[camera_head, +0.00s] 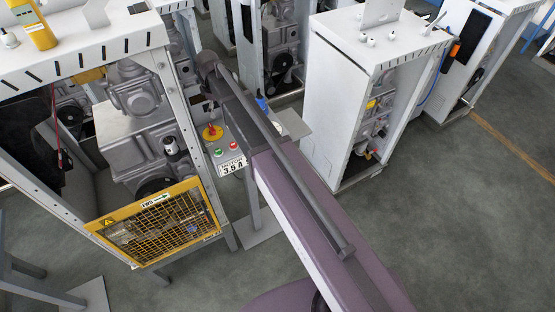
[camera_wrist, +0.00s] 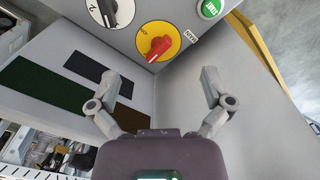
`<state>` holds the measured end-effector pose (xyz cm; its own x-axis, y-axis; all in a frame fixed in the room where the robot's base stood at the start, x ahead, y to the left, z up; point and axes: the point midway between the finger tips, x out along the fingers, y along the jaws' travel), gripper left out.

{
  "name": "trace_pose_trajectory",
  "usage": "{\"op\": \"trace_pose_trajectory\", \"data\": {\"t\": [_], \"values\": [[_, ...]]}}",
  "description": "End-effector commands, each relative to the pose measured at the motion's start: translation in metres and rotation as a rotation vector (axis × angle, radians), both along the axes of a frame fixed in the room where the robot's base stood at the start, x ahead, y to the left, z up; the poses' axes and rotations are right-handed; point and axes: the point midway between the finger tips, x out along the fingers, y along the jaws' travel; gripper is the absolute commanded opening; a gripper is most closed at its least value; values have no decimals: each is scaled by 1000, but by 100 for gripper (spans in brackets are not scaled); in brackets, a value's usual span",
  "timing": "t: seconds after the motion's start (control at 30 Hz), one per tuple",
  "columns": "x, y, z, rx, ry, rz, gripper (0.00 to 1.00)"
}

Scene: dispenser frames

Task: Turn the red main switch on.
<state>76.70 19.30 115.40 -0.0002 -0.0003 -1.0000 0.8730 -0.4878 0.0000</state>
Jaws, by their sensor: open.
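The red main switch (camera_wrist: 159,47) is a red rotary knob on a round yellow plate (camera_wrist: 148,33), near the top middle of the wrist view. Its knob lies slanted in that view. In the head view the same red switch (camera_head: 211,131) sits on a control box to the left of my arm. My gripper (camera_wrist: 162,82) is open and empty, its two fingers spread to either side below the knob in the wrist view and apart from it. I cannot make out my gripper in the head view.
A white-plated rotary knob (camera_wrist: 106,10) and a green button (camera_wrist: 209,9) flank the switch. The head view shows green (camera_head: 218,152) and red (camera_head: 233,145) buttons below it. A yellow mesh guard (camera_head: 160,222) stands left; a white cabinet (camera_head: 342,105) stands right. Open floor lies at right.

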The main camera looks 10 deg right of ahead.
Motion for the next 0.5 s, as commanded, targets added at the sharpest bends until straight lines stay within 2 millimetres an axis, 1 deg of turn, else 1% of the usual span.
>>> {"op": "trace_pose_trajectory", "data": {"t": [0.03, 0.5], "values": [[-7, -7, -5, 0, 0, -21, 100], [-47, -54, -29, 0, 0, -228, 100]]}}
